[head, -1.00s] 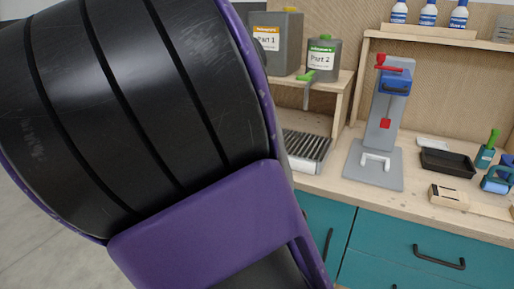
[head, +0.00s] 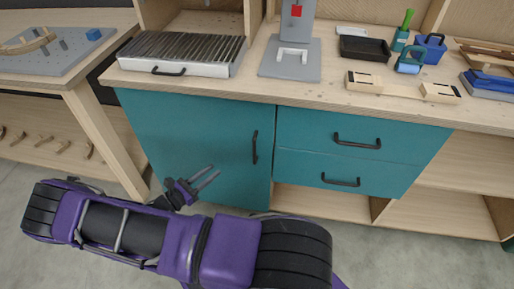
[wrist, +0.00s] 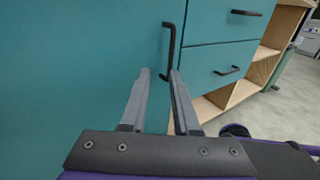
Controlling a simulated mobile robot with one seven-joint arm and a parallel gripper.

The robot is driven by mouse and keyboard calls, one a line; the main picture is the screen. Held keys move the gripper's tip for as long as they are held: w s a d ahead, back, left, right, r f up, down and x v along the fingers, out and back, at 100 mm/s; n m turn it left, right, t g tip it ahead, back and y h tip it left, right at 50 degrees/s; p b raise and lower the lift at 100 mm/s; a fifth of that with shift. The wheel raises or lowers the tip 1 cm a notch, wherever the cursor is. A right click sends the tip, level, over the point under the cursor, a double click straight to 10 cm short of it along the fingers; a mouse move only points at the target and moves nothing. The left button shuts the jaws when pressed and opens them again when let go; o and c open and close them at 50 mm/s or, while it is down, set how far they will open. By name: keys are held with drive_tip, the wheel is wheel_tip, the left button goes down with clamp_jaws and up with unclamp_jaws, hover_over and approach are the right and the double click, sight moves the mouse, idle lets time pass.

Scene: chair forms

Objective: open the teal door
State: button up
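The teal door (head: 195,145) is shut in the cabinet under the bench, left of two teal drawers. Its black vertical handle (head: 255,147) is near its right edge. My gripper (head: 210,175) is in front of the door, left of and a little below the handle in the head view. In the wrist view my gripper (wrist: 158,78) has its two grey fingers apart with nothing between them. There the handle (wrist: 168,50) stands ahead, just beyond the fingertips. I cannot tell that anything touches it.
Two teal drawers with black handles, upper (head: 350,135) and lower (head: 340,176), are right of the door. Open wooden shelves lie below and to the right. A wooden table (head: 75,80) with pegs stands left. The bench top holds a ribbed metal tray (head: 180,55) and tools.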

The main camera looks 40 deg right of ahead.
sight(254, 150)
drive_tip(key=d, duration=0.6)
drive_tip(key=d+f, duration=0.1)
drive_tip(key=d, duration=1.1)
drive_tip(key=shift+d+f+b, duration=0.25)
drive_tip(key=shift+f+b, duration=0.05)
clamp_jaws()
drive_tip(key=shift+a, duration=0.1)
idle(0.6)
